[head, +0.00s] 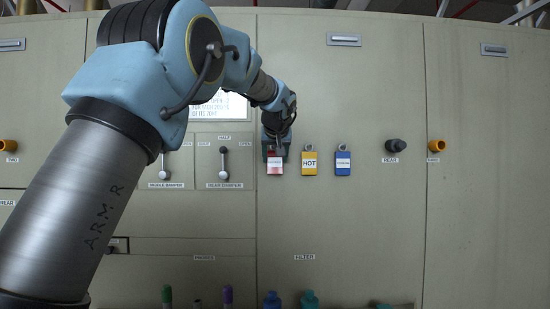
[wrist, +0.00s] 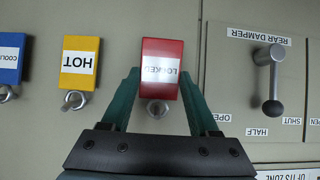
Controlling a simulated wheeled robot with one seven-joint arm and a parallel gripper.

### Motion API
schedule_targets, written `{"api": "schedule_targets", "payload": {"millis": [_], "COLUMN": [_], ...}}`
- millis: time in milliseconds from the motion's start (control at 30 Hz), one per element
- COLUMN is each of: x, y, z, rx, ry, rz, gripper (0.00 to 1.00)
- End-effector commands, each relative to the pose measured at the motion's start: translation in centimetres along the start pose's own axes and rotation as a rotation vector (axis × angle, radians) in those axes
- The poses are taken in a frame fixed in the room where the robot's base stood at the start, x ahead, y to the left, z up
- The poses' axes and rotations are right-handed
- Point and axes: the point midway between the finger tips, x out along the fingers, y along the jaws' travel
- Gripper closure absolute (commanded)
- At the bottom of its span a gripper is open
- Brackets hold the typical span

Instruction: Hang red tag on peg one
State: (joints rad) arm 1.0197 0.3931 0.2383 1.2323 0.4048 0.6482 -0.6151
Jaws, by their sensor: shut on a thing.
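The red tag (head: 275,164) has a white label reading LOCKED and is in line with two other tags on the furnace front. My gripper (head: 276,148) is at its upper part. In the wrist view, which is upside down, the two green fingers of my gripper (wrist: 158,84) are on either side of the red tag (wrist: 161,60), shut on it. A metal ring or hook shows between the fingers at the tag's top; whether the tag still bears on it I cannot tell.
A yellow HOT tag (head: 309,163) and a blue tag (head: 343,163) hang close to the right. A dark knob (head: 395,146) sticks out further right. The rear damper lever (head: 224,163) is to the left. Several coloured tops stand along the bottom edge.

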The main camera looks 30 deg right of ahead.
Motion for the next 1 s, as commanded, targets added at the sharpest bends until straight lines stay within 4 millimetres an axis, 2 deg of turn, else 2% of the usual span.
{"api": "schedule_targets", "payload": {"millis": [33, 67, 367, 600, 733, 867, 1000], "x": [0.0, 0.0, 0.0, 0.0, -0.7, -2.7, -5.6], "y": [0.0, 0.0, 0.0, 0.0, 0.1, 0.1, 0.1], "z": [0.0, 0.0, 0.0, 0.0, 0.1, 0.3, 0.3], "rx": [0.000, 0.000, 0.000, 0.000, 0.000, 0.000, 0.000], "ry": [0.000, 0.000, 0.000, 0.000, 0.001, 0.003, 0.004], "rz": [0.000, 0.000, 0.000, 0.000, 0.001, 0.003, 0.003], "gripper": [0.92, 0.38, 0.04, 0.04, 0.04, 0.04, 0.04]}}
